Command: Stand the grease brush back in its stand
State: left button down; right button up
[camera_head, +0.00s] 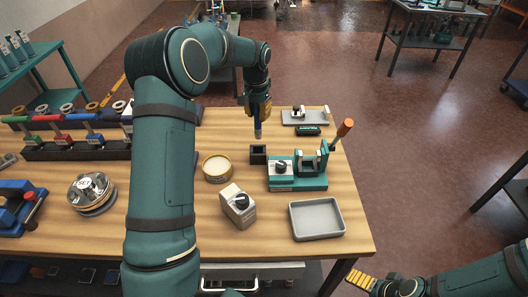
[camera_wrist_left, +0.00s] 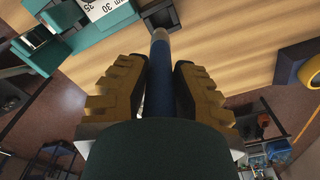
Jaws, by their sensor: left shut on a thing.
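My left gripper (camera_head: 258,106) is shut on the grease brush (camera_head: 258,130), a blue stick pointing down above the table. In the left wrist view the brush (camera_wrist_left: 160,85) runs between the yellow pads of the left gripper (camera_wrist_left: 160,80), with a pale tip at its far end. The likely stand is a small black square holder (camera_head: 258,154) on the table, just below the brush in the head view; a dark part of it (camera_wrist_left: 162,15) shows beyond the tip. The brush appears apart from it. My right gripper (camera_head: 362,281) is partly in view at the lower right, away from the table.
A teal fixture (camera_head: 297,184) with an orange-tipped lever (camera_head: 344,128) stands right of the holder. A round tin (camera_head: 217,168) is to its left. A grey block (camera_head: 238,206) and an empty grey tray (camera_head: 317,220) lie nearer. A grey plate (camera_head: 305,117) lies behind.

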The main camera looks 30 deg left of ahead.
pick_arm(q)
send_over(258, 138)
jog(key=f, duration=0.4)
jog(key=shift+w+a+f, duration=0.35)
jog(key=shift+a, duration=0.05)
jog(key=shift+f, duration=2.45)
jog(key=shift+f, duration=0.1)
jog(key=c, duration=0.9)
grip_release()
jog(key=r, duration=1.2)
jog(key=shift+s+r, duration=0.15)
jog(key=shift+s, duration=0.05)
